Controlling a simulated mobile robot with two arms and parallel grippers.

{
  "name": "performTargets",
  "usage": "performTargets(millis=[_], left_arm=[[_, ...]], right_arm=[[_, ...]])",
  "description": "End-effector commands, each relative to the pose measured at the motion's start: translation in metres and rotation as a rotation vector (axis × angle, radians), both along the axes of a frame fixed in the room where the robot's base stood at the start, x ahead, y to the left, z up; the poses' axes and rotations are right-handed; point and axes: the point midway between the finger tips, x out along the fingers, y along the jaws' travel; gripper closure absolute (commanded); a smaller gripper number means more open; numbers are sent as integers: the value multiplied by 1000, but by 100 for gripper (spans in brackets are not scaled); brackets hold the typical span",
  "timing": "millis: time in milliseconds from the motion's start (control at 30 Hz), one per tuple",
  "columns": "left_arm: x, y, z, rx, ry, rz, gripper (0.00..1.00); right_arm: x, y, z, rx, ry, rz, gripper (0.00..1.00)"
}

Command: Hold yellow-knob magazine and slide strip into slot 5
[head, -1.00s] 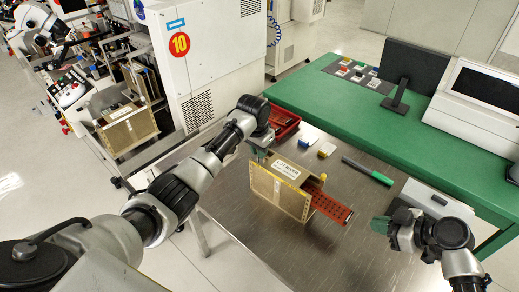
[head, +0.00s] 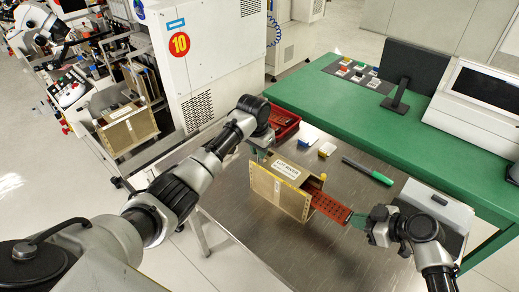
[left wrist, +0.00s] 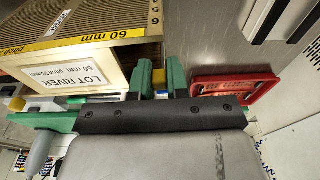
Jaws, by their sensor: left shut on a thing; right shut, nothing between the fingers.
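The brass-coloured magazine (head: 280,191) with a white label stands on the steel table. A red perforated strip (head: 331,207) sticks out of its right side; which slot it sits in is hidden. My left gripper (head: 261,154) is shut at the magazine's far left edge. In the left wrist view, the green fingers of my left gripper (left wrist: 159,76) close around a small yellow piece beside the magazine (left wrist: 100,42). My right gripper (head: 368,219) is shut and empty, its green fingertips at the strip's outer end; whether they touch cannot be told.
A red tray (head: 283,122) lies behind my left gripper. A grey box (head: 436,207) stands behind my right gripper. The table's front part is clear.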

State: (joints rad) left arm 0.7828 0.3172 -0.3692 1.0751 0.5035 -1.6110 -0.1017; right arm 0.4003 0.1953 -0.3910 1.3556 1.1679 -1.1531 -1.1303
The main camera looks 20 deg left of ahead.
Motion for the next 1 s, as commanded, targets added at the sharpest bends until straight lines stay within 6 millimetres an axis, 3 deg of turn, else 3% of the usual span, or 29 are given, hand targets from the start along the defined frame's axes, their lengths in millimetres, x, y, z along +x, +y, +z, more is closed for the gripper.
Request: performTargets(millis=[1000], left_arm=[[0, -1, 1, -2, -2, -2, 100]], right_arm=[[7, 31, -1, -1, 2, 2, 100]])
